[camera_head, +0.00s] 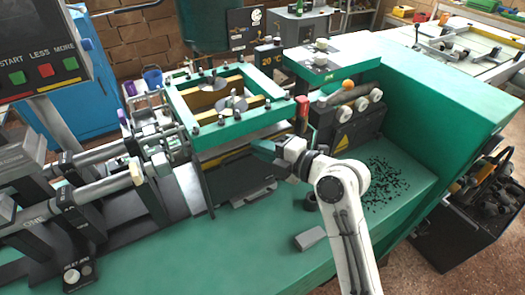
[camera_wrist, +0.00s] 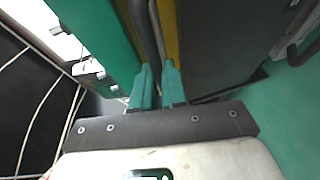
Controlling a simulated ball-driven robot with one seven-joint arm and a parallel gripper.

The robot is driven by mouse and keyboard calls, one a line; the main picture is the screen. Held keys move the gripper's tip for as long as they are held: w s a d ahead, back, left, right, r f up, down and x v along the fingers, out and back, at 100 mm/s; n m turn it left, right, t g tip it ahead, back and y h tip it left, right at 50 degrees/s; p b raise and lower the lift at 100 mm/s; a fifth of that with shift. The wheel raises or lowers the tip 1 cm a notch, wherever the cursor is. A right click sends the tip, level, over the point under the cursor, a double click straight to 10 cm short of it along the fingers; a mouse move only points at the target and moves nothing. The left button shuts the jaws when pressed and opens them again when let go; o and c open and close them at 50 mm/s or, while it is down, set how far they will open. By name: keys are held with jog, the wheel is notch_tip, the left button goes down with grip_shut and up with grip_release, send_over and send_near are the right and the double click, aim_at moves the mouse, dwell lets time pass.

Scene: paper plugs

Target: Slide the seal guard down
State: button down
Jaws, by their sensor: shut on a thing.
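My gripper (camera_head: 266,149) is at the front right of the green-framed machine, just below the frame's corner. In the wrist view its two teal fingers (camera_wrist: 158,85) are close together around the lower end of a dark, narrow bar (camera_wrist: 146,35), which looks like a handle. The seal guard is not labelled. It may be the dark panel (camera_head: 232,173) under the green frame, behind my gripper. A dark grey plate (camera_wrist: 215,45) stands right of the fingers in the wrist view. My gripper hides the held part in the head view.
The green frame (camera_head: 186,103) is above my gripper. A red-topped handle (camera_head: 302,108) rises close by. A grey block (camera_head: 309,239) and a dark round cup (camera_head: 311,203) are on the green bench. Black crumbs (camera_head: 395,185) lie to the right. The front bench is mostly clear.

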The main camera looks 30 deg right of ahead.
jog(key=shift+f+b, duration=0.65)
jog(key=shift+f, duration=0.25)
jog(key=c, duration=1.4)
grip_release()
jog(key=shift+c, duration=0.2)
jog(key=shift+s+d, duration=0.1)
jog(key=b+v, duration=0.2)
jog(key=v, duration=0.8)
jog(key=shift+s+r, duration=0.15)
jog(key=shift+s, duration=0.1)
jog(key=shift+d, duration=0.1)
